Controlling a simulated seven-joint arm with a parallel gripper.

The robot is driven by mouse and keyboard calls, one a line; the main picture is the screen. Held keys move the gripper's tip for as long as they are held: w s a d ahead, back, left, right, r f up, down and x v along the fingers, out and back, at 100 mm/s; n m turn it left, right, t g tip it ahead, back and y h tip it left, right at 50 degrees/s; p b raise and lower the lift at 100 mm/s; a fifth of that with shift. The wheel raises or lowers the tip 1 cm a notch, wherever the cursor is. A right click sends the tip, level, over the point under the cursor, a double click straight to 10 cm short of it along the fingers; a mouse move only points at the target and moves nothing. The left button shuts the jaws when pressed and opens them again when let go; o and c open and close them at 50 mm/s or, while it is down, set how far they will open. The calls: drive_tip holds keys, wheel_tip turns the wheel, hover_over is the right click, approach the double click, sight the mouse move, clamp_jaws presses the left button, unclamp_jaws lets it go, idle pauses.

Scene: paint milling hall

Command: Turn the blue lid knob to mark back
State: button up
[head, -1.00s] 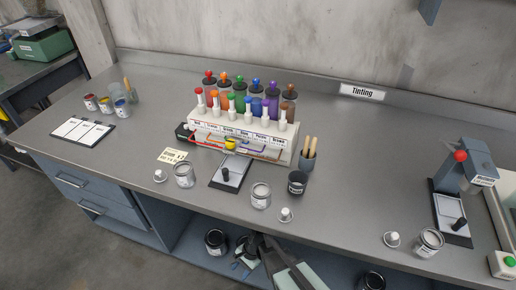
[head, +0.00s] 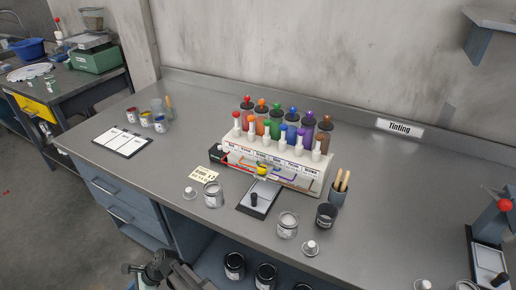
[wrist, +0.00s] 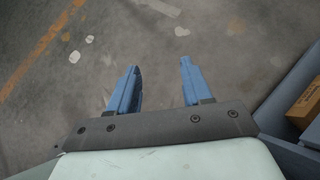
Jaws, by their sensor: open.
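The blue lid knob (head: 293,110) tops the blue canister in the back row of a tinting dispenser (head: 270,165) on the grey bench. The canister body is mostly hidden behind the white front pegs. Red, orange, green, purple and brown knobs stand in the same row. Any marks around the blue knob are too small to read. My gripper (wrist: 159,66) is open and empty in the wrist view, its two blue fingers apart above the concrete floor. In the head view my arm is low at the bottom, in front of the bench and well away from the knob.
A chart (head: 122,141) and small paint pots lie at the left. The bench's right middle is clear. A wall shelf (head: 490,35) juts out at upper right.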

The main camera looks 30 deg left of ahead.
drive_tip(key=s+a+r+m+g, duration=0.1)
drive_tip(key=s+a+r, duration=0.5)
drive_tip(key=r, duration=0.4)
drive_tip(key=w+d+r+t+y, duration=0.1)
drive_tip(key=w+d+r, duration=0.2)
drive_tip(key=w+r, duration=0.95)
drive_tip(key=w+d+r, duration=0.4)
drive_tip(key=w+r, duration=0.6)
drive_tip(key=w, duration=0.5)
drive_tip(key=m+t+h, duration=0.2)
drive_tip(key=m+t, duration=0.4)
approach(294, 108)
drive_tip(key=x, duration=0.9)
